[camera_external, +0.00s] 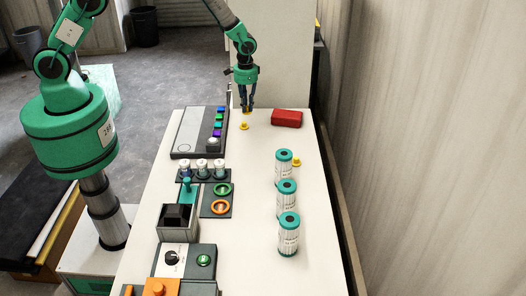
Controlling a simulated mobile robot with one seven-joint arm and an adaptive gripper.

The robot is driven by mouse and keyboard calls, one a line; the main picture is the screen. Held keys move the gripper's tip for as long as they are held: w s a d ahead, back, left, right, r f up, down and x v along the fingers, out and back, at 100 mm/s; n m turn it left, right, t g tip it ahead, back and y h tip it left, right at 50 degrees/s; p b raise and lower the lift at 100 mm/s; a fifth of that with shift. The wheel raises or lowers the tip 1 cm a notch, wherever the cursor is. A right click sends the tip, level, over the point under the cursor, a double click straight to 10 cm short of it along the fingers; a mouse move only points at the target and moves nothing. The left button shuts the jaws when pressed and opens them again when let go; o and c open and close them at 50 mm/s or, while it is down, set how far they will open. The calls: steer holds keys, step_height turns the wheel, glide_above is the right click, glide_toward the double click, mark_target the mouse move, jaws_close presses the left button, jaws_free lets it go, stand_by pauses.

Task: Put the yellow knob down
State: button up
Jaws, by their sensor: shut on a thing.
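My gripper (247,106) points down over the far end of the white table. It is shut on a small yellow knob (247,112), which shows only as a bit of yellow between the fingertips. I cannot tell whether this knob touches the table. A second yellow knob (244,126) stands on the table just in front of the gripper. A third yellow knob (296,162) stands farther right, beside the rearmost white and teal canister (284,168).
A red box (286,118) lies right of the gripper. A grey panel (187,147) with coloured buttons lies to its left. Several canisters line the right side. Small jars (201,168), rings (222,189) and a dark box (178,216) stand at left. The table's middle is clear.

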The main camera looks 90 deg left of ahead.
steer(key=shift+s+a, duration=0.1)
stand_by(0.3)
steer(key=shift+s+a+r+b, duration=0.1)
steer(key=shift+s+a+b, duration=0.9)
steer(key=shift+s, duration=0.35)
steer(key=shift+w, duration=0.1)
steer(key=p, duration=0.2)
glide_above(274, 113)
steer(key=shift+d+f, duration=0.1)
steer(key=shift+f, duration=0.65)
steer(key=shift+f, duration=0.1)
steer(key=shift+f+p, duration=0.4)
steer(key=shift+f, duration=1.25)
steer(key=shift+f, duration=0.2)
